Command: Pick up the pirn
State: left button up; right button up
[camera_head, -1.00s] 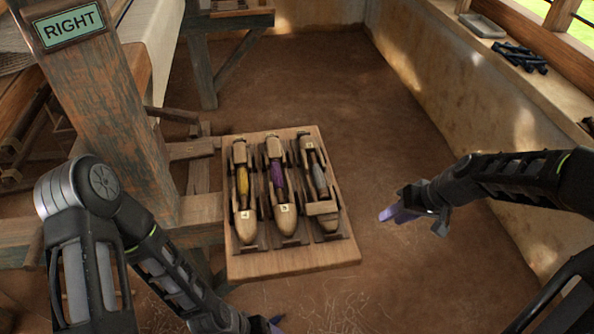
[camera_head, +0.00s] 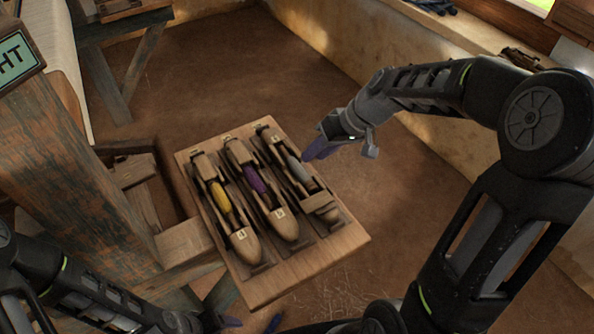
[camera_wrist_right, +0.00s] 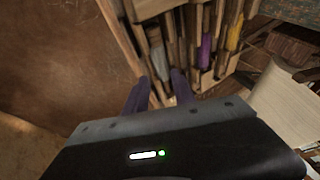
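Three wooden boat-shaped shuttles lie side by side on a wooden board (camera_head: 330,252), each with a wound pirn: yellow (camera_head: 221,197), purple (camera_head: 255,181) and grey (camera_head: 299,170). The right wrist view also shows the grey pirn (camera_wrist_right: 157,58), purple pirn (camera_wrist_right: 206,50) and yellow pirn (camera_wrist_right: 235,32). My right gripper (camera_head: 316,149) is above the board's right side, near the grey pirn and apart from it. Its two purple fingers stand apart with nothing between them in the right wrist view (camera_wrist_right: 160,88). My left gripper (camera_head: 252,324) is low at the bottom edge, partly cut off, its purple tips apart.
A wooden loom post (camera_head: 75,170) with a green sign (camera_head: 14,58) stands at the left, close to the board. A plastered wall with a ledge (camera_head: 400,22) runs along the right. Bare earth floor (camera_head: 240,75) is clear behind the board.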

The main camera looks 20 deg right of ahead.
aim_at(297, 168)
jog(key=shift+x, duration=1.05)
